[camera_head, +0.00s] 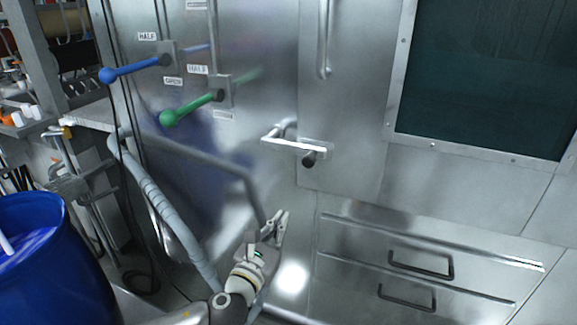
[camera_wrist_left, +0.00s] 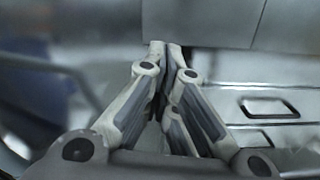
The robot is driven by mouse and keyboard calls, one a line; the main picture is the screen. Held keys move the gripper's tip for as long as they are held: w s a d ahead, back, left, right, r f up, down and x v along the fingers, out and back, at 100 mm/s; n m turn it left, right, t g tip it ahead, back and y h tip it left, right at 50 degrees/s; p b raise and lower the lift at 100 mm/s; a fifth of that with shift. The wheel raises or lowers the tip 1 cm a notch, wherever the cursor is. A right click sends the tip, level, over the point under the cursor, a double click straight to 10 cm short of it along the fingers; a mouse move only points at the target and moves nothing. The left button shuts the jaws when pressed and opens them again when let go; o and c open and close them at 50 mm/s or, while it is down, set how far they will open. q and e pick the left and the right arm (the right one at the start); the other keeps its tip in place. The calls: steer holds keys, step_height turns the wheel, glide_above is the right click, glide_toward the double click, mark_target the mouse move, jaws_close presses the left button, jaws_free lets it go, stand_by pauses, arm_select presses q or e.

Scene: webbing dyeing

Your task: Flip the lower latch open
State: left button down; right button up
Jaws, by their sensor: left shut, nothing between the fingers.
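A metal latch (camera_head: 290,143) is mounted at the left edge of the steel door (camera_head: 345,130), below a vertical bar handle (camera_head: 323,50). The latch cannot be made out in the wrist view. My right gripper is not in view.
Blue (camera_head: 135,68) and green (camera_head: 190,107) levers stick out at the upper left. A grey pipe (camera_head: 165,210) runs left of my gripper. A blue barrel (camera_head: 35,260) stands at lower left. Drawer-like panels with black handles (camera_head: 420,264) are at lower right.

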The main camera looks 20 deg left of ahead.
arm_select(q)
steer(key=w+d+r+p, duration=0.1)
steer(key=w+r+p, duration=0.3)
steer(key=w, duration=0.6)
steer(key=shift+d+r, duration=0.35)
steer(key=shift+r, duration=0.3)
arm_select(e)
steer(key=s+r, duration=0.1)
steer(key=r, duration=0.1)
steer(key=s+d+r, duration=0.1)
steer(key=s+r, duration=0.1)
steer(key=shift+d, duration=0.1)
arm_select(q)
steer(key=shift+w, duration=0.2)
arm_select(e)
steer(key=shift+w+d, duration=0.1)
